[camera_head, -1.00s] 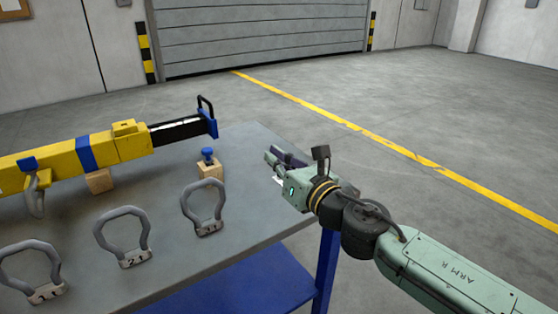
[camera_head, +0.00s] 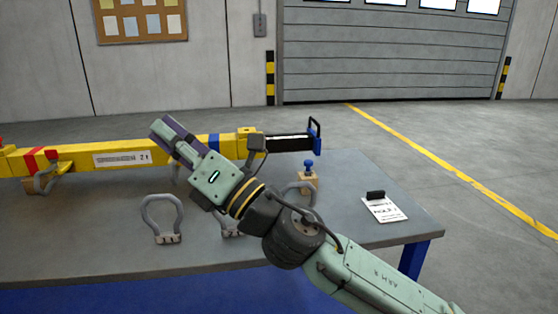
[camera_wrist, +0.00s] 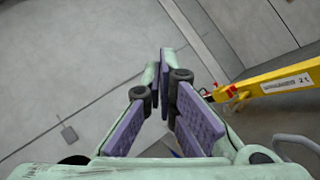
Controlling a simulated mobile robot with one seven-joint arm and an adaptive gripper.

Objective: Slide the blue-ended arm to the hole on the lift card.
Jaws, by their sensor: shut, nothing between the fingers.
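A yellow spreader beam (camera_head: 85,153) lies along the back of the table. Its blue-ended arm (camera_head: 290,143) is a black bar sticking out of the right end, with a blue end plate (camera_head: 318,147) and a black handle. A blue-knobbed pin (camera_head: 308,168) stands in a wooden block by that end. The lift card (camera_head: 385,210) lies at the table's right; its writing is too small to read surely. My gripper (camera_head: 162,128) is shut and empty, in front of the beam's middle in the head view. In the wrist view its purple-padded fingers (camera_wrist: 164,58) point away from the beam (camera_wrist: 275,84).
Grey shackles (camera_head: 162,220) stand on the table (camera_head: 90,245); my arm partly covers some. A red band (camera_head: 36,162) marks the beam's left part. A black clip (camera_head: 376,195) sits on the card. Open floor lies behind and right of the table.

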